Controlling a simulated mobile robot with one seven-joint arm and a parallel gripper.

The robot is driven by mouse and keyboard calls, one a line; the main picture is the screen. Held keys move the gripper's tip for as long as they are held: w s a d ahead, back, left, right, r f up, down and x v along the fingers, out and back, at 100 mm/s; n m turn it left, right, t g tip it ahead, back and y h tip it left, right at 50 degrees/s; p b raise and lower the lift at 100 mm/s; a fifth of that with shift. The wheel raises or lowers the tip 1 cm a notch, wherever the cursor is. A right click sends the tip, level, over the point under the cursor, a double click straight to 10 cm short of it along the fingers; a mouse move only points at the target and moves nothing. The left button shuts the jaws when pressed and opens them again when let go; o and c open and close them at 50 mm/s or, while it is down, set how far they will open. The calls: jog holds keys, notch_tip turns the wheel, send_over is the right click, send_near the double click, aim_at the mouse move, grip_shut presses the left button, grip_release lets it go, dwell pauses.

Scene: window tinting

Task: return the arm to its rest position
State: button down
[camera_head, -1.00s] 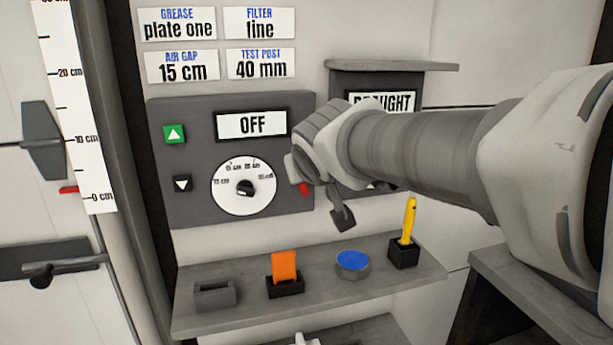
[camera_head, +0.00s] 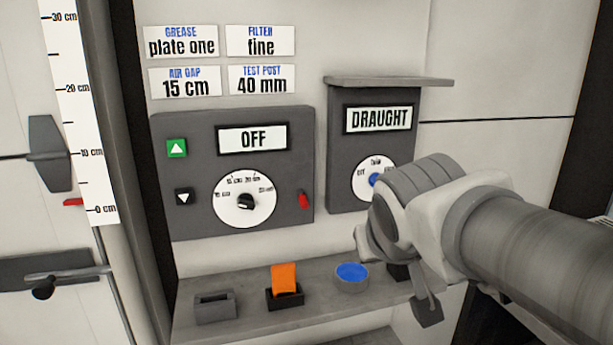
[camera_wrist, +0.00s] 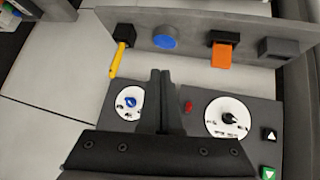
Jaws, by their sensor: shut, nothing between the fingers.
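My arm reaches in from the right of the head view. My gripper (camera_head: 363,243) is in front of the shelf's right part and below the draught panel (camera_head: 346,180). In the wrist view, which is upside down, its two fingers (camera_wrist: 162,76) are together with nothing between them. The fingertips appear apart from the panels and the shelf. The yellow tool (camera_wrist: 117,60) shows in the wrist view but is hidden behind my arm in the head view.
The control panel (camera_head: 165,215) reads OFF, with a dial (camera_head: 262,205) and red switch (camera_head: 304,200). The shelf (camera_head: 250,320) below holds a grey holder (camera_head: 215,308), orange piece (camera_head: 284,279) and blue-topped pot (camera_head: 351,275). A ruler (camera_head: 72,110) stands left.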

jog(key=s+d+f+m+g, duration=0.3)
jog(key=s+f, duration=0.4)
jog(key=s, duration=0.7)
notch_tip(320, 180, up, 15)
jog(key=n+p, duration=0.1)
jog(key=p, duration=1.5)
jog(key=shift+w+d+y, duration=0.25)
jog(key=shift+w+y, duration=0.15)
jog(key=shift+w, duration=0.05)
jog(key=shift+a+n, duration=0.15)
jog(key=shift+n, duration=0.15)
